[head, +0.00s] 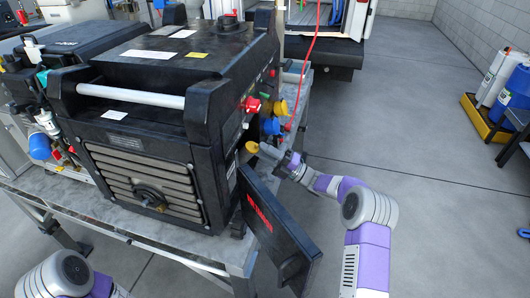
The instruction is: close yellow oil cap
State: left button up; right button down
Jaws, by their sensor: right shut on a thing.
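A black machine (150,120) with a slatted front stands on the table, and coloured fittings line its right side. A round yellow oil cap (252,147) is low on that side, close to the machine's front right corner. My right gripper (262,151) reaches it from the right and is shut on it; the fingertips are small and partly hidden. I cannot tell how the cap sits against the machine. A second yellow fitting (281,107) is higher up and further back. My left gripper is out of view; only part of my left arm shows at bottom left.
A black panel (275,232) with red lettering stands out from the front right corner, just below my right gripper. Red (252,105) and blue (271,126) fittings and a red hose (309,60) are close by. The grey floor (430,130) to the right is clear.

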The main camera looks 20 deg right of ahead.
jog(key=c, duration=1.1)
grip_release()
jog(key=shift+s, duration=0.1)
jog(key=shift+f, duration=0.1)
jog(key=shift+a+f, duration=0.1)
